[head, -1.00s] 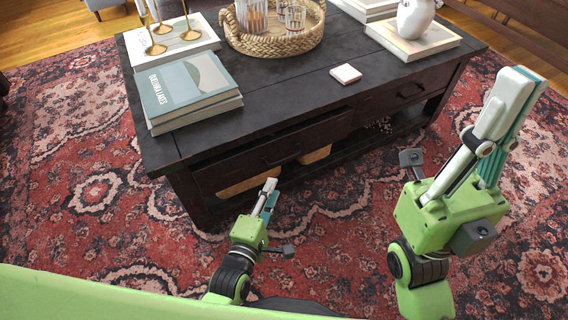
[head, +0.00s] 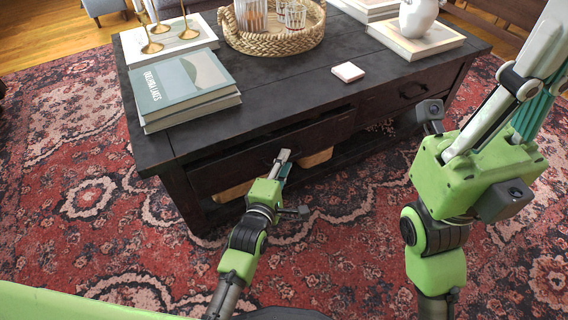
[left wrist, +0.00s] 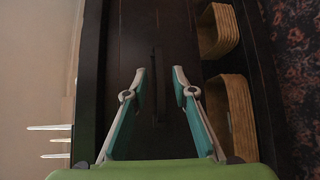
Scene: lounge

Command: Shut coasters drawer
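The dark wooden coffee table (head: 300,92) has two drawers in its near side. The left drawer (head: 325,134) stands out a little, with a dark gap above its front; its contents are hidden. The right drawer (head: 412,88) looks flush. My left gripper (head: 284,157) is at the left drawer's front, near its handle; the head view does not show whether they touch. In the left wrist view, its fingers (left wrist: 159,74) are apart and empty, facing the dark drawer front (left wrist: 160,30). My right gripper (head: 550,70) is raised at the right, partly cut off.
Books (head: 185,85), a woven tray (head: 270,43) with glasses, a white vase (head: 417,14) and a small pale square block (head: 348,71) are on the tabletop. Baskets (left wrist: 216,32) sit on the shelf below the drawer. Patterned rug (head: 90,210) surrounds the table.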

